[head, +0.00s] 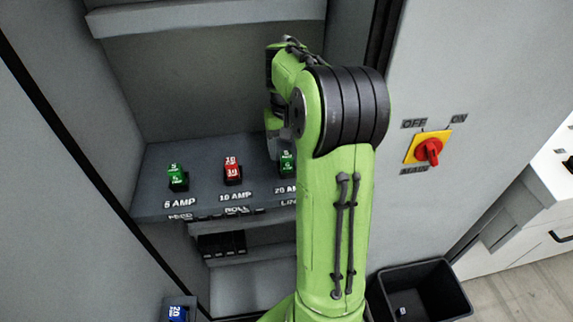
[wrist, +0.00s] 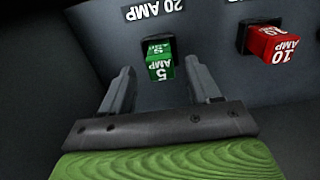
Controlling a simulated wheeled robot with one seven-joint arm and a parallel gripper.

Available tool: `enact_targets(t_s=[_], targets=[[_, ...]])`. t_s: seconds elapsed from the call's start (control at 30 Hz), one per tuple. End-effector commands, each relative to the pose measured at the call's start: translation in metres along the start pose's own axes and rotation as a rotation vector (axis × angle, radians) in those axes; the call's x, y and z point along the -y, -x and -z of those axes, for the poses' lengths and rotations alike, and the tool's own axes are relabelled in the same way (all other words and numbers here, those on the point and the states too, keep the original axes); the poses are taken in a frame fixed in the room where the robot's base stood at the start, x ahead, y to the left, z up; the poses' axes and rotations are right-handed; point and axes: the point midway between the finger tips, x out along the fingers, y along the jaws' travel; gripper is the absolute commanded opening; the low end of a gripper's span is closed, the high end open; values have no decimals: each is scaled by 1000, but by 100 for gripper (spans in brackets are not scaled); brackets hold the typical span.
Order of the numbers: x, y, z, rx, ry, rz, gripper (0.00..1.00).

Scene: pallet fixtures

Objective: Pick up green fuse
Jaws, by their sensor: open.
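Two green fuses sit in the panel. One green fuse (head: 177,176) is in the left socket, marked 5 AMP. The other green fuse (head: 287,165) is in the right socket, marked 20 AMP, and is partly hidden by my arm in the head view. In the wrist view this right green fuse (wrist: 160,62) reads 5 AMP. My gripper (wrist: 164,76) is open and empty, with its fingers on either side of that fuse's line and apart from it. My fingers are hidden behind my arm in the head view.
A red 10 AMP fuse (head: 232,171) sits in the middle socket and also shows in the wrist view (wrist: 272,44). A blue fuse (head: 177,313) is at the lower left. A red-yellow main switch (head: 427,150) is on the right panel. A black bin (head: 385,290) stands below it.

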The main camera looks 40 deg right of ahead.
Motion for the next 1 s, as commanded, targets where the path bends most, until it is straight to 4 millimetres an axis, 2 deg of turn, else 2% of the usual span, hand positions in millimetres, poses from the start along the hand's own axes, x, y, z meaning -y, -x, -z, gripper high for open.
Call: enact_targets(t_s=[0.03,0.13,0.37,0.73,1.0], targets=[[0,-12,0,4,0,1,62],[0,-25,0,2,1,1,62],[0,-27,0,0,1,0,62],[0,-26,0,-1,1,0,7],[1,-22,1,-2,1,0,4]])
